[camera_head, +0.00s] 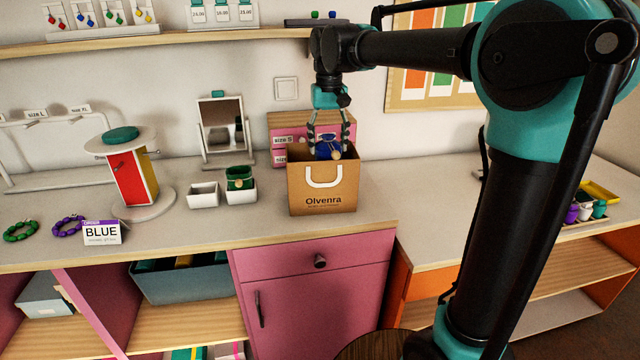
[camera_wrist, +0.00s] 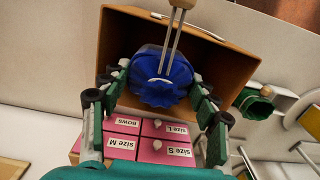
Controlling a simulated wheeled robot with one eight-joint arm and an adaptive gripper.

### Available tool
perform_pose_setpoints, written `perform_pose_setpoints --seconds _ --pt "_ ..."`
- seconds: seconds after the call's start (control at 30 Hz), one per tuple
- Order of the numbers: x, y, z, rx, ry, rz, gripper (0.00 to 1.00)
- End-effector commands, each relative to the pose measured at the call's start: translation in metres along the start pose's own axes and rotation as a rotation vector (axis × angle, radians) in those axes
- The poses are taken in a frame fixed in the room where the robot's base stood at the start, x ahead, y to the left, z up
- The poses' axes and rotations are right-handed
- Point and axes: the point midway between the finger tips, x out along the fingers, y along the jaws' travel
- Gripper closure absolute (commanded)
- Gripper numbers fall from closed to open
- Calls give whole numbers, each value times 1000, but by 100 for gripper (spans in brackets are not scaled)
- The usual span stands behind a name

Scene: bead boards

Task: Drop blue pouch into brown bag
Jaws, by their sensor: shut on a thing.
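The brown bag (camera_head: 322,191), a paper bag marked "Olvenra", stands upright and open on the counter. My gripper (camera_head: 331,143) is shut on the blue pouch (camera_head: 328,149), directly over the bag's mouth. The pouch's lower part is hidden by the bag's front wall in the head view. In the wrist view, the pouch (camera_wrist: 160,78) sits between my two fingers (camera_wrist: 158,105), with the bag's inside (camera_wrist: 125,40) behind and around it. Whether the pouch touches the bag cannot be told.
A green pouch (camera_head: 239,180) sits in a white tray left of the bag, beside an empty white tray (camera_head: 203,194). A pink drawer box (camera_head: 285,125) stands behind the bag. A mirror (camera_head: 220,130) stands at the back.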

Motion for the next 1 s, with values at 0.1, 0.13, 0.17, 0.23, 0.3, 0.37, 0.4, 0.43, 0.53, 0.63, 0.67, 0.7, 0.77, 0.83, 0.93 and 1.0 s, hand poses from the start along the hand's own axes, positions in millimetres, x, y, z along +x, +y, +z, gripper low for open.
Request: perform_pose_setpoints --seconds 0.1,0.13,0.17,0.23,0.3,0.37,0.4,0.43,0.53,0.63,0.67,0.7,0.77,0.83,0.93,1.0 --pt "0 0 0 0 0 0 68" --pt "0 0 0 0 0 0 68" --pt "0 0 0 0 0 0 68" --pt "0 0 0 0 0 0 31" --pt "0 0 0 0 0 0 22" --pt "0 0 0 0 0 0 15" --pt "0 0 0 0 0 0 15" --pt "0 0 0 0 0 0 15" --pt "0 0 0 0 0 0 15" --pt "0 0 0 0 0 0 15" --pt "-1 0 0 0 0 0 15" --pt "-2 0 0 0 0 0 15" --pt "-6 0 0 0 0 0 15" --pt "-13 0 0 0 0 0 15" --pt "-30 0 0 0 0 0 15" --pt "-44 0 0 0 0 0 15"
